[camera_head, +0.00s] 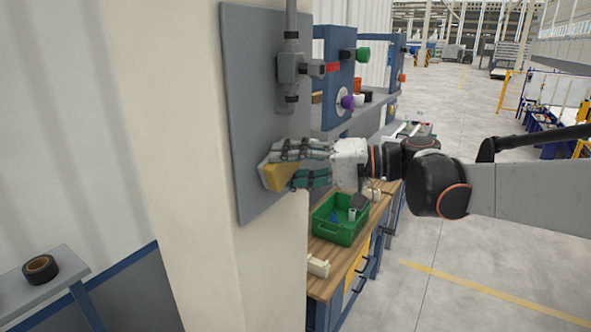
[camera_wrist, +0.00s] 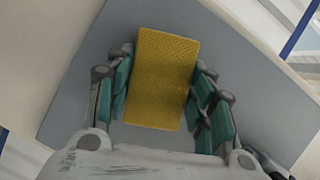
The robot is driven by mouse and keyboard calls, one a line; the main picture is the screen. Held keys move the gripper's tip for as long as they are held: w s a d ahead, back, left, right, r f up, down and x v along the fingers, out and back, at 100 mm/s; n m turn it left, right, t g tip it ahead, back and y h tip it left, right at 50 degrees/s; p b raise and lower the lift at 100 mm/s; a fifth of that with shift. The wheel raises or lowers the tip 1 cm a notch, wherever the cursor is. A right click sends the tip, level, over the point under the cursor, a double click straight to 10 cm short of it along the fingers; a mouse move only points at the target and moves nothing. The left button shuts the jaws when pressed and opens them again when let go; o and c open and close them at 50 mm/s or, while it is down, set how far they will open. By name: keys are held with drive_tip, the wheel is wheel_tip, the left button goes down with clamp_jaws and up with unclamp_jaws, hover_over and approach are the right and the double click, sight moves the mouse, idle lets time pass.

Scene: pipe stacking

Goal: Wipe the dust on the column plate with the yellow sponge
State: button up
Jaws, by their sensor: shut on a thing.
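The grey column plate (camera_head: 253,93) is fixed upright on a cream column in the head view; it also fills much of the wrist view (camera_wrist: 72,104). My gripper (camera_head: 277,168) is shut on the yellow sponge (camera_head: 275,178). In the wrist view the sponge (camera_wrist: 163,79) sits between the teal-padded fingers, slightly tilted. The sponge is at the lower middle of the plate and appears against or very close to its face; exact contact is hard to tell. I cannot make out any dust on the plate.
A grey pipe with a valve (camera_head: 290,68) runs down the plate's upper part, above my gripper. Below stands a wooden workbench (camera_head: 322,284) with a green bin (camera_head: 338,232). A black tape roll (camera_head: 40,268) lies on a side table at left. Open floor lies to the right.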

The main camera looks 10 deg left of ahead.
sight(276, 176)
drive_tip(key=w+d+b, duration=0.1)
drive_tip(key=w+d, duration=0.2)
drive_tip(key=w, duration=0.6)
drive_tip(key=shift+d, duration=0.35)
idle(0.5)
drive_tip(key=shift+a, duration=0.1)
drive_tip(key=shift+s+a, duration=0.9)
drive_tip(key=shift+s, duration=1.35)
drive_tip(key=shift+s+a, duration=0.9)
drive_tip(key=shift+s, duration=1.3)
drive_tip(key=shift+s+a, duration=0.9)
drive_tip(key=shift+s, duration=1.35)
drive_tip(key=shift+s+d, duration=0.35)
drive_tip(key=shift+d, duration=0.55)
drive_tip(key=shift+s+d, duration=0.4)
drive_tip(key=shift+d, duration=0.55)
drive_tip(key=shift+s+d, duration=0.35)
drive_tip(key=shift+d, duration=0.55)
drive_tip(key=shift+s+d, duration=0.3)
drive_tip(key=shift+d, duration=0.4)
drive_tip(key=shift+s+d, duration=0.3)
drive_tip(key=shift+d, duration=0.4)
